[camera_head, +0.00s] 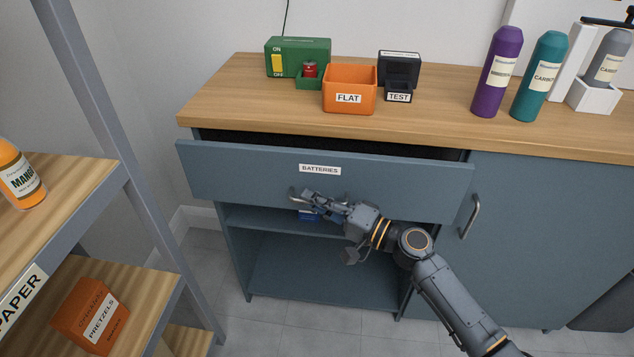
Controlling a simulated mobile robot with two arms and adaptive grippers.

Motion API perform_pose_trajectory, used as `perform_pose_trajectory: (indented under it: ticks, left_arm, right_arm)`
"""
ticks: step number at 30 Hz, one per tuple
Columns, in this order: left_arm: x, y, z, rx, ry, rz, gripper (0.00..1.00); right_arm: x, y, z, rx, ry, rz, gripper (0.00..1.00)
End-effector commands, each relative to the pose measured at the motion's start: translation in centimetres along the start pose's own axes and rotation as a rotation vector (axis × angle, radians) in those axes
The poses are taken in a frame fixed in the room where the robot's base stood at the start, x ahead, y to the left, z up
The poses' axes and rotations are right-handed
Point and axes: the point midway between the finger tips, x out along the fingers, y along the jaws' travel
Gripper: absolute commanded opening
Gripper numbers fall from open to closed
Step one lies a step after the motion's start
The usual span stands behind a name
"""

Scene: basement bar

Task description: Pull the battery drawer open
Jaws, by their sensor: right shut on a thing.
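The battery drawer (240,175) has a blue-grey front with a white BATTERIES label (320,170). It stands a little out from the cabinet, with a dark gap showing along its top edge. My right gripper (298,194) is at the lower middle of the drawer front, just below the label. It is shut on the drawer handle (293,194), which is mostly hidden by the fingers. The inside of the drawer cannot be made out. My left gripper does not show.
The wooden counter (240,92) holds an orange FLAT box (349,78), a green ON/OFF box (290,50), a black TEST unit (399,70) and bottles (497,72). A cabinet door with a handle (470,217) is to the right. A shelf rack (110,110) stands at left. An open shelf lies below the drawer.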

Motion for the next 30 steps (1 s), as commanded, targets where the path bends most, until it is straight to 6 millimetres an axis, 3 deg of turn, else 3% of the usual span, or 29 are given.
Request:
perform_pose_trajectory:
  ticks: [7, 15, 22, 30]
  left_arm:
    - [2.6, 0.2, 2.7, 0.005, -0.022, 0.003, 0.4]
    - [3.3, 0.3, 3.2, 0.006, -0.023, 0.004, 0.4]
    - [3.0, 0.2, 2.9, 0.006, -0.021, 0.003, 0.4]
    - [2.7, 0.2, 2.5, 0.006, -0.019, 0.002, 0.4]
  right_arm:
    - [-2.7, -1.4, 6.5, 0.005, -0.003, 0.002, 0.0]
    - [-5.2, -2.5, 12.3, 0.004, -0.003, 0.002, 0.0]
    - [-6.5, -3.2, 15.6, 0.002, -0.002, 0.002, 0.0]
    - [-7.1, -3.6, 17.1, 0.001, -0.001, 0.001, 0.0]
